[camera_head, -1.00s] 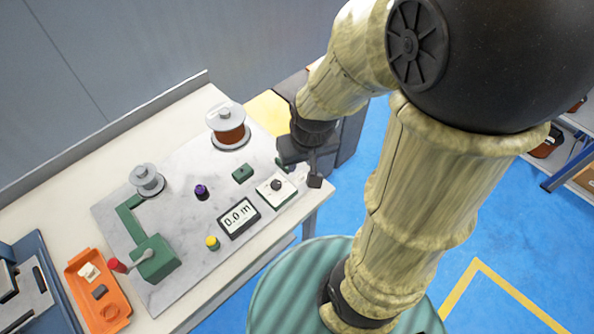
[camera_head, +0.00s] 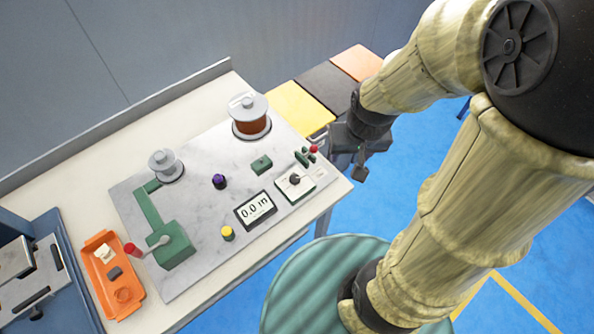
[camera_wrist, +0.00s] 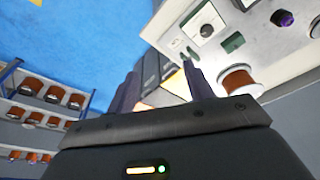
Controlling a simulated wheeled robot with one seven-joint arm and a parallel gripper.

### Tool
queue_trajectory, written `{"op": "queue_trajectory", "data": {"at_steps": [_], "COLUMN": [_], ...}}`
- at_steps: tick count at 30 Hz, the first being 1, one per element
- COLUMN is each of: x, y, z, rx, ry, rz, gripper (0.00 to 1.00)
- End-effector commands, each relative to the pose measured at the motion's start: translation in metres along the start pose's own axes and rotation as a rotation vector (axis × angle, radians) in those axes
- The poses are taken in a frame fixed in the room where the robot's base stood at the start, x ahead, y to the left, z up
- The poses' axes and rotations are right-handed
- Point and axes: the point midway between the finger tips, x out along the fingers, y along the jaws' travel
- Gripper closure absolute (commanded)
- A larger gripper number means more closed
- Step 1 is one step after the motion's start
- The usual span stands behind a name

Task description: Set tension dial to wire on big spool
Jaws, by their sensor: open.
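The tension dial (camera_head: 295,180) is a black knob on a white plate at the right edge of the grey marbled panel; it also shows at the top of the wrist view (camera_wrist: 207,31). I cannot read its scale. The big spool (camera_head: 250,118), wound with copper-brown wire, stands upright at the panel's back; it shows in the wrist view too (camera_wrist: 238,80). My gripper (camera_head: 360,170) is off the table's right edge, to the right of the dial and apart from it. Its two fingers (camera_wrist: 161,90) are spread with nothing between them.
A red-tipped green lever (camera_head: 308,156) stands beside the dial. An orange tray (camera_head: 128,306) lies left. Shelves of spools (camera_wrist: 40,105) show in the wrist view.

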Motion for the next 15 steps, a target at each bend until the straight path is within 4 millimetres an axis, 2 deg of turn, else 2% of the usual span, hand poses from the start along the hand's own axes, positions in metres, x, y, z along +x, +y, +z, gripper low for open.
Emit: {"op": "queue_trajectory", "data": {"at_steps": [7, 15], "x": [0.003, 0.025], "y": [-0.010, -0.042], "z": [-0.039, -0.089], "rx": [0.235, 0.619], "ry": [-0.154, -0.429], "rz": [-0.029, -0.057], "gripper": [0.48, 0.48]}}
